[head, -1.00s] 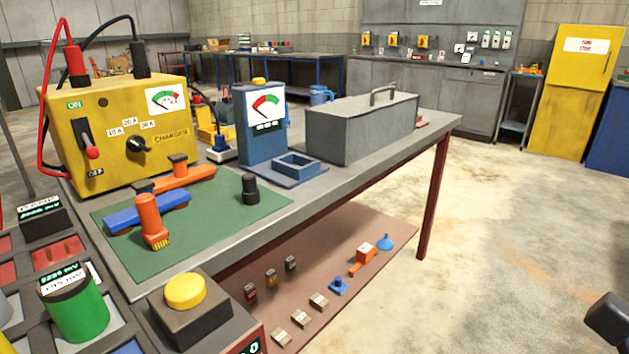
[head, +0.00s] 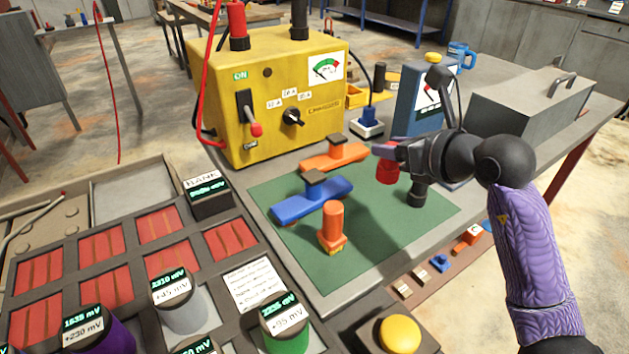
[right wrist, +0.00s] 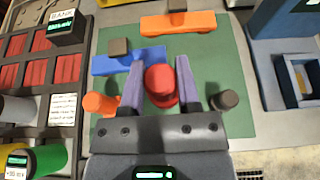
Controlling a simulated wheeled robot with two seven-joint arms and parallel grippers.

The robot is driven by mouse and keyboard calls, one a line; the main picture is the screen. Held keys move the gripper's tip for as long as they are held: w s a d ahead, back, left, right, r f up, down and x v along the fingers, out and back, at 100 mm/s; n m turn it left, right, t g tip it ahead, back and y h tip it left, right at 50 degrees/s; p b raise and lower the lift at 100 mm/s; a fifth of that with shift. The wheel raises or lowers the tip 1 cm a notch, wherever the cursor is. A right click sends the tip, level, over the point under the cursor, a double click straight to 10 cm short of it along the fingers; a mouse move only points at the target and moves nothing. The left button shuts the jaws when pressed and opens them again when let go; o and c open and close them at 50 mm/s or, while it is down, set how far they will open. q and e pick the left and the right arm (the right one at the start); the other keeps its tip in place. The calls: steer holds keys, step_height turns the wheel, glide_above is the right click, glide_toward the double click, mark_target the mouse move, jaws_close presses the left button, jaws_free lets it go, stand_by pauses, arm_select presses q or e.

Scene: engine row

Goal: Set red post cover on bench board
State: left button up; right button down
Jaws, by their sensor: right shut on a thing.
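The red post cover (head: 387,173) is held in my right gripper (head: 385,152), over the green bench board (head: 385,238). It appears to be above the board, though the exact gap is hard to tell. In the right wrist view the red cover (right wrist: 161,86) sits between the two purple-grey fingers of my right gripper (right wrist: 160,75), with green board around it. An orange post cover (head: 332,224) stands on the board to the left, and a black post cover (head: 418,192) stands to the right. My left gripper is not in view.
Blue (head: 310,202) and orange (head: 335,157) bar pieces with dark blocks lie on the board. A yellow charger (head: 290,95) stands behind, and a blue meter (head: 405,110) stands behind to the right. The board's front right area is clear.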

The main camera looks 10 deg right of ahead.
steer(key=f+b, duration=0.4)
steer(key=f, duration=0.6)
steer(key=shift+d+f+b, duration=0.2)
steer(key=shift+b, duration=0.2)
steer(key=shift+r, duration=0.25)
steer(key=shift+f, duration=0.2)
steer(key=shift+c, duration=1.6)
jaws_free()
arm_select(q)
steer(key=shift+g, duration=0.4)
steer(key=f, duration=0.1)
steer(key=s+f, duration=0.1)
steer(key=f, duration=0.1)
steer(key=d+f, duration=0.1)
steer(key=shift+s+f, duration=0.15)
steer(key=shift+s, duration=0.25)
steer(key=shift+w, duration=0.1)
arm_select(e)
steer(key=shift+r, duration=0.1)
